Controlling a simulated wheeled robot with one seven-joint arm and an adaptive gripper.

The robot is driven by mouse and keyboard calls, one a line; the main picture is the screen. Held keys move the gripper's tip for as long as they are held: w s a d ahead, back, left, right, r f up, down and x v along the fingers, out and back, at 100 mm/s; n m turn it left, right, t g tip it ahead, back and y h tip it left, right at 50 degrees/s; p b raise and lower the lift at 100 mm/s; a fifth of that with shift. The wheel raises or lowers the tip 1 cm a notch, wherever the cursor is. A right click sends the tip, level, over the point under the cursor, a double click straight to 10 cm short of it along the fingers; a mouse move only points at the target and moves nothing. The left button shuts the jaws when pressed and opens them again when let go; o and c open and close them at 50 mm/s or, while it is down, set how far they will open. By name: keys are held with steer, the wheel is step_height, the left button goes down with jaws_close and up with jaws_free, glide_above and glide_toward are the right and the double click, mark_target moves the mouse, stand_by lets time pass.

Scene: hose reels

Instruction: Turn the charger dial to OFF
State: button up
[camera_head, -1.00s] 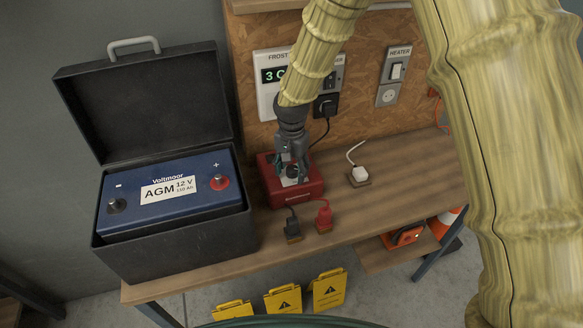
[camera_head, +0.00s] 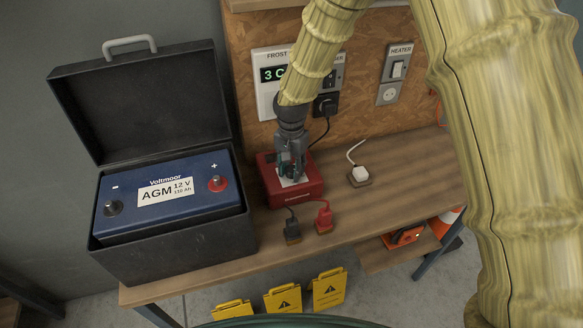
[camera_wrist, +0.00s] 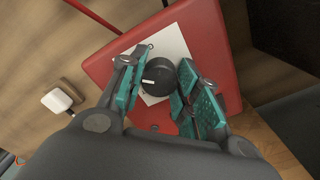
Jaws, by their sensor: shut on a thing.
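The red charger (camera_head: 311,190) sits on the wooden bench with its cables toward the front. Its black dial (camera_wrist: 160,75) has a white pointer mark and sits on a white label plate (camera_wrist: 168,42). My gripper (camera_head: 292,174) reaches down onto the charger's top. In the wrist view its teal-padded fingers (camera_wrist: 157,92) stand on either side of the dial and are shut on it. The pointer mark faces left in that view. The lettering around the dial is not readable, and the fingers cover part of the plate.
An open black case (camera_head: 180,246) with a blue battery (camera_head: 140,215) stands left of the charger. Black (camera_head: 292,229) and red (camera_head: 324,217) clamps lie in front. A white plug (camera_head: 359,174) lies to the right. A panel with switches (camera_head: 397,70) rises behind.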

mark_target(291, 170)
steer(key=shift+s+a+f, duration=0.1)
steer(key=shift+s, duration=0.05)
stand_by(0.8)
steer(key=o, duration=1)
steer(key=shift+r, duration=0.2)
steer(key=shift+r, duration=0.3)
step_height(291, 170, up, 11)
steer(key=shift+r, duration=0.1)
